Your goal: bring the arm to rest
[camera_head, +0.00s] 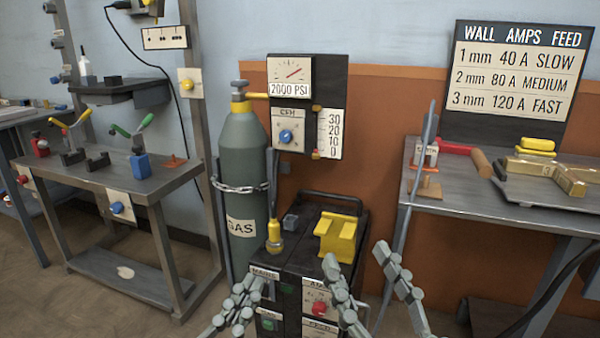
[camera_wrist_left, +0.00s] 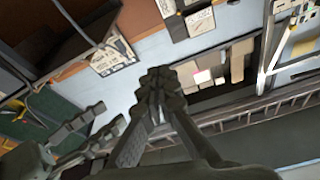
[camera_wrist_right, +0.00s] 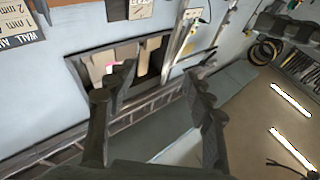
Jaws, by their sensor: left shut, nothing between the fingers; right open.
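My left gripper (camera_head: 250,287) is low in the head view, in front of the black welding machine (camera_head: 290,265). Its fingertips meet with nothing between them, as the left wrist view also shows (camera_wrist_left: 158,85). My right gripper (camera_head: 355,258) is to the right of it, in front of the machine's right side. Its two fingers stand well apart and are empty, and the right wrist view shows the same gap (camera_wrist_right: 147,90). Both grippers point upward. The lower parts of both arms are cut off by the bottom edge of the head view.
A grey gas cylinder (camera_head: 243,165) stands chained behind the machine, with a gauge panel (camera_head: 330,90) above. A yellow block (camera_head: 338,238) sits on the machine. A workbench (camera_head: 110,190) is at left.

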